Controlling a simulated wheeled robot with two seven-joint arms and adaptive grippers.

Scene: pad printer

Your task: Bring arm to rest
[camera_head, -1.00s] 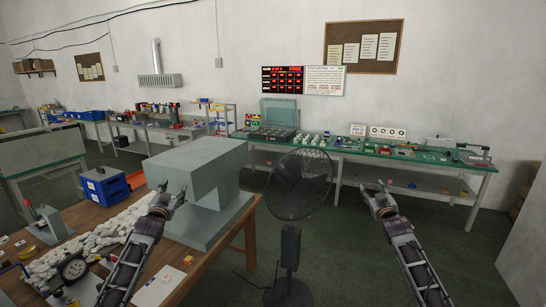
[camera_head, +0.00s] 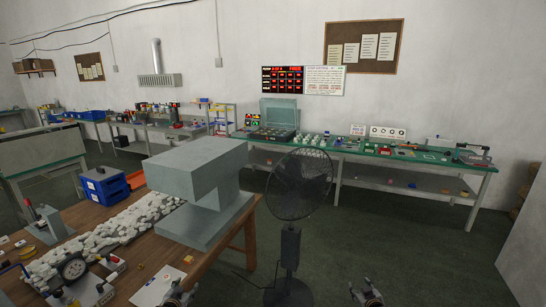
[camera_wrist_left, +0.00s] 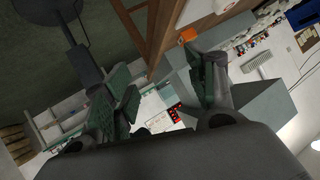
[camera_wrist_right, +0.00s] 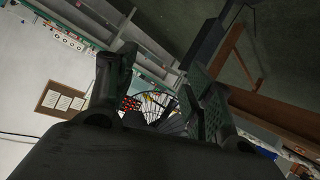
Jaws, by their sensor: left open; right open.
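My left gripper (camera_head: 180,293) shows at the bottom edge of the head view, in front of the near end of the wooden table. In the left wrist view its two fingers (camera_wrist_left: 165,95) are apart with nothing between them. My right gripper (camera_head: 368,294) is at the bottom edge of the head view, right of the fan, over the floor. In the right wrist view its fingers (camera_wrist_right: 155,100) are apart and empty. Most of both arms is out of the head view.
A black standing fan (camera_head: 299,185) is between my grippers. A long green bench (camera_head: 400,155) stands at the back. The floor at right is clear.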

